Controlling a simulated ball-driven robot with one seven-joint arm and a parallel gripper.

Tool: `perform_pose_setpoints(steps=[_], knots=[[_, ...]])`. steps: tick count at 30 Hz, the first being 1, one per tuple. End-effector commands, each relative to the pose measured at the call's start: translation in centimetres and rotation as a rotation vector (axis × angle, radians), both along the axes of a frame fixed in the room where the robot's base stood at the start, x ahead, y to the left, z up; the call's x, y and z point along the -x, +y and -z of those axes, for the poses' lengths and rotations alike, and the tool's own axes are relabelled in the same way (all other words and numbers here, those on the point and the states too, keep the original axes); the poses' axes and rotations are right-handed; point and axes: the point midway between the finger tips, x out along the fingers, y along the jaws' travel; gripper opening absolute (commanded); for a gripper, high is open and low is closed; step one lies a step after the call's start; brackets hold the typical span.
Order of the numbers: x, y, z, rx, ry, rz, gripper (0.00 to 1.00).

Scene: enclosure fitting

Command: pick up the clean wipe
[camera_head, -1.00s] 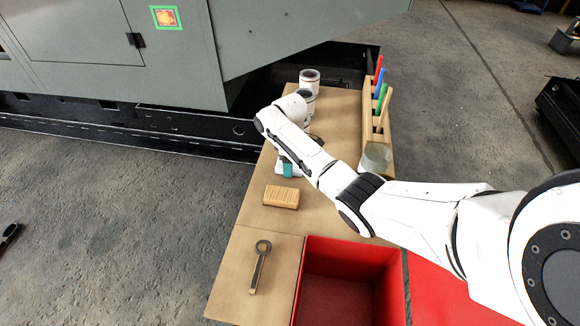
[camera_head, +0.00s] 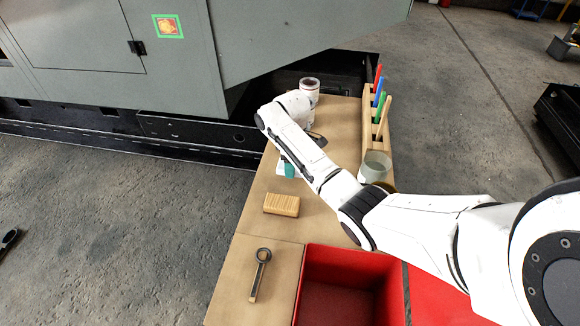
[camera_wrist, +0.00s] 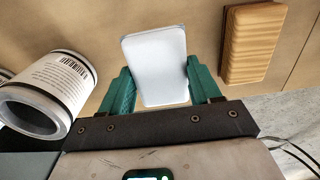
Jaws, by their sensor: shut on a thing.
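The clean wipe is a white, flat, rounded rectangle (camera_wrist: 157,65) in the wrist view, upright in the picture between my gripper's green fingers. In the head view a little of its white (camera_head: 282,168) shows beside my gripper (camera_head: 289,169). My gripper (camera_wrist: 160,88) is shut on the wipe, with one finger at each side edge. It is over the tan board, left of my forearm in the head view. I cannot tell whether the wipe is clear of the board.
A white labelled can (camera_wrist: 50,92) is close left of my gripper. A glass jar (camera_head: 375,166) and pen rack (camera_head: 368,110) stand right of my arm.

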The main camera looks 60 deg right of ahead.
Motion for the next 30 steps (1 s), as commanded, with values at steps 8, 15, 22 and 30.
perform_pose_setpoints(steps=[8, 15, 22, 30], knots=[[3.9, 1.7, -5.1, 0.002, -0.005, 0.003, 0.34], [8.3, 3.8, -7.7, -0.002, 0.001, 0.004, 0.34], [10.7, 4.9, -8.5, -0.001, 0.0, 0.003, 0.34], [11.8, 5.3, -8.8, 0.001, 0.0, 0.002, 0.34]])
